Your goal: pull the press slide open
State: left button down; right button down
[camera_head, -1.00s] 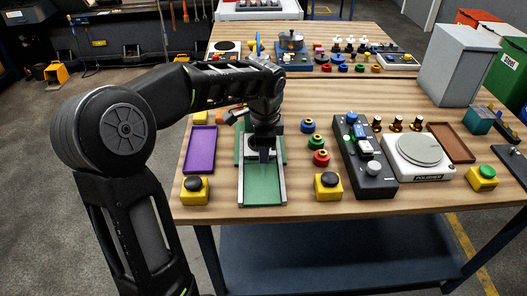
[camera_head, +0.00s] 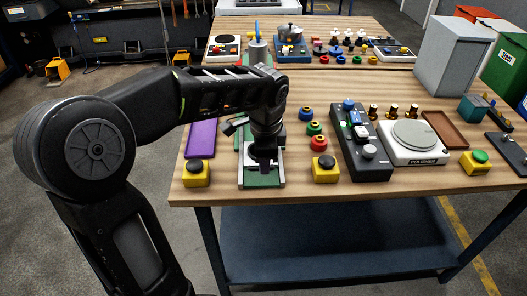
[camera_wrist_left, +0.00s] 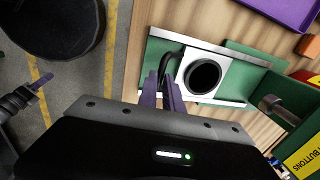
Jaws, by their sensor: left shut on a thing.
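The press slide (camera_wrist_left: 194,76) is a pale plate with a round black recess, lying between the metal rails of a green track (camera_wrist_left: 225,57). A dark bent handle (camera_wrist_left: 173,57) rises at its outer end. My left gripper (camera_wrist_left: 168,85) has its purple fingers shut on this handle. In the head view the left gripper (camera_head: 264,166) is over the track near its front end, and the arm hides much of the slide. Bare green track (camera_head: 262,181) shows in front of it. The green press body (camera_wrist_left: 293,100) stands at the inner end.
Yellow button boxes (camera_head: 196,174) and (camera_head: 325,169) flank the track. A purple tray (camera_head: 201,139) is left; colored rings (camera_head: 314,128) and a dark control box (camera_head: 370,165) are right. The table's front edge (camera_head: 400,187) is close, with open floor before it.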

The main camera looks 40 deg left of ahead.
pick_arm(q)
jog(key=shift+s+d, duration=0.65)
jog(key=shift+s, duration=0.15)
jog(key=c, duration=1.5)
grip_release()
jog(key=shift+r, duration=0.1)
notch_tip(320, 180, up, 8)
jog(key=s, duration=0.1)
jog(key=shift+d+f, duration=0.25)
jog(key=shift+d, duration=0.15)
